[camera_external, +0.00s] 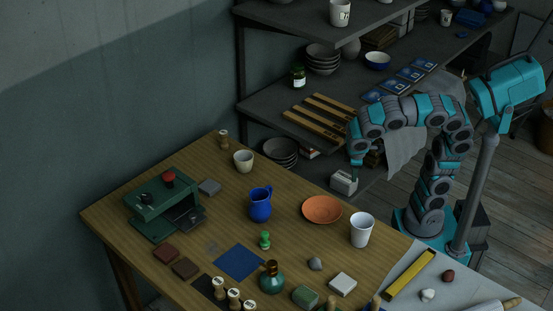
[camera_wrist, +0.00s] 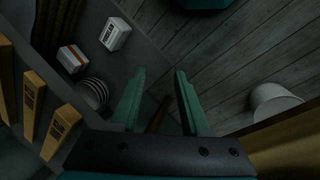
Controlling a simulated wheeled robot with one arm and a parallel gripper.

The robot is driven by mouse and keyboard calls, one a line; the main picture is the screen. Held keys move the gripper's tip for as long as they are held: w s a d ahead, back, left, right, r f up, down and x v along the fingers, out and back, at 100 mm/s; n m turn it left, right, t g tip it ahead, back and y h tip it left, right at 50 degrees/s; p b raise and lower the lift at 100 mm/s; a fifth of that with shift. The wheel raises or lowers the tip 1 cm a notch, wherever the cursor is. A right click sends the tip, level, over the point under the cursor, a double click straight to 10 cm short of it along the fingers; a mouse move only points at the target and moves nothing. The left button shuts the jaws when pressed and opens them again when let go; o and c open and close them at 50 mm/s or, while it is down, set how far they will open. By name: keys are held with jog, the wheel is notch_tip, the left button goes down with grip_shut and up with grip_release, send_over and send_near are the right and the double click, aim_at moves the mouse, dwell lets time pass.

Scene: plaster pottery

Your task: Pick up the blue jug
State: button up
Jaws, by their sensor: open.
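The blue jug (camera_external: 260,204) stands upright on the wooden table, left of the orange-brown dish, with its handle on the right side. It does not show in the wrist view. My gripper (camera_external: 355,174) is beyond the table's far right edge, near the shelf, pointing down. In the wrist view my gripper (camera_wrist: 158,98) has its two green fingers apart with nothing between them. It is well apart from the jug.
A green figure (camera_external: 265,240) stands in front of the jug. A cream cup (camera_external: 243,161) is behind it. A white box (camera_wrist: 115,34) lies on the low shelf.

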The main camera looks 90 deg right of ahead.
jog(key=w+a+r+t+h, duration=0.1)
jog(key=w+r, duration=0.1)
jog(key=w, duration=0.3)
jog(key=w+a+r+t+h, duration=0.1)
jog(key=w+a+r, duration=0.1)
jog(key=w, duration=0.3)
jog(key=w+a+r+t+b, duration=0.1)
jog(key=w+a+r, duration=0.1)
jog(key=w, duration=0.3)
jog(key=shift+a+r+m+t+h, duration=0.2)
jog(key=shift+r+m+t+h, duration=0.15)
jog(key=shift+r, duration=0.45)
jog(key=w+a+r+t, duration=0.45)
jog(key=w+a, duration=0.55)
jog(key=a, duration=0.4)
jog(key=shift+h, duration=0.45)
jog(key=x, duration=1.1)
jog(key=shift+w+d+f, duration=0.15)
jog(key=shift+w+d, duration=0.05)
grip_shut()
